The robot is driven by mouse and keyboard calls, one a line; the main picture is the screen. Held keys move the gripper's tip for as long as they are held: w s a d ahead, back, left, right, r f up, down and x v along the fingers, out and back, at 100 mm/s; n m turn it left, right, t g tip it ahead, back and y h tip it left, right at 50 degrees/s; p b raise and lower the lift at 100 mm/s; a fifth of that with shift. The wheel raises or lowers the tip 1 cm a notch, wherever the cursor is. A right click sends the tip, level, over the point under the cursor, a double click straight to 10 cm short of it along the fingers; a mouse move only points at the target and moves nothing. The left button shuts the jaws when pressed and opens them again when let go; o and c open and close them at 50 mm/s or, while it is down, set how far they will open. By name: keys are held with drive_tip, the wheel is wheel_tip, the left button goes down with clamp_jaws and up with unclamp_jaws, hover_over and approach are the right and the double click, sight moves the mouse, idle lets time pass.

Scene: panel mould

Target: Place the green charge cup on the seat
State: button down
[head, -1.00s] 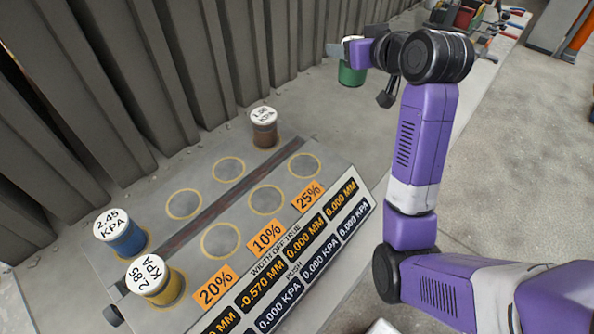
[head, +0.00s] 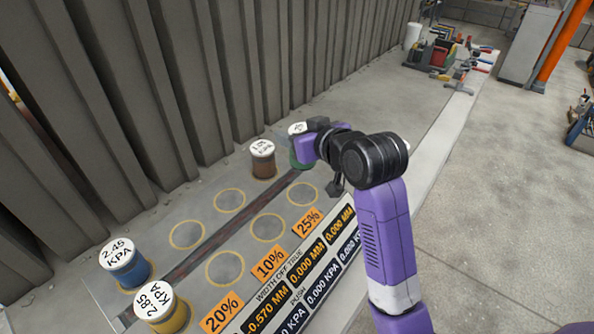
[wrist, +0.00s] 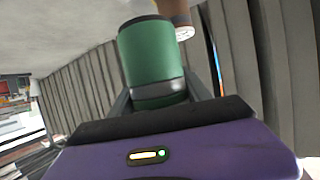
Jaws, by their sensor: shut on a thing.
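The green charge cup (head: 300,157) is held by my gripper (head: 308,150) beyond the far right end of the grey panel; its white lid shows and my gripper covers part of it. In the wrist view the green cup (wrist: 152,62) sits between the two fingers of my gripper (wrist: 158,98). Seats are yellow rings on the panel. Empty ones include the near right ring (head: 302,194), the near middle ring (head: 267,228), the near left ring (head: 225,268), and the far rings (head: 230,201) and (head: 187,235). I cannot tell whether the cup touches a surface.
A brown cup (head: 263,160) stands close left of the green one. A blue cup (head: 124,264) and a yellow cup (head: 161,307) stand at the panel's left end. A grey corrugated wall (head: 150,100) runs behind. Percentage tags and readouts (head: 306,262) line the front.

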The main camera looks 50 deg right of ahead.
wheel_tip(320, 180, down, 10)
drive_tip(key=shift+f, duration=0.15)
idle(0.3)
drive_tip(key=shift+f, duration=0.1)
drive_tip(key=shift+f, duration=0.1)
drive_tip(key=shift+c, duration=2.4)
unclamp_jaws()
